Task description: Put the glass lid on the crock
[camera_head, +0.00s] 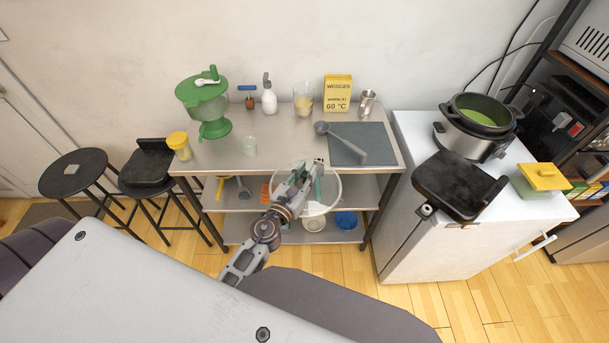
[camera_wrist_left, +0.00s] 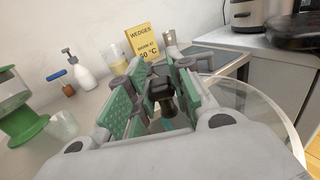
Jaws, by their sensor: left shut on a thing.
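The clear glass lid (camera_head: 337,190) is in my left gripper (camera_head: 312,172), over the front edge of the steel table. My left gripper is shut on the lid's dark knob (camera_wrist_left: 161,92), which shows between the green finger pads in the left wrist view. The lid's clear rim (camera_wrist_left: 285,112) shows at the right there. The crock (camera_head: 484,110) is the dark-rimmed pot with green contents in a steel and black cooker on the white cabinet at the right. It is open on top and well apart from the lid. My right gripper is not in view.
A black slab-like object (camera_head: 455,185) is in front of the crock. A green dish with a yellow top (camera_head: 541,178) is to its right. The steel table (camera_head: 275,150) holds a yellow box (camera_head: 337,93), a dark mat with a ladle (camera_head: 350,140), bottles and cups.

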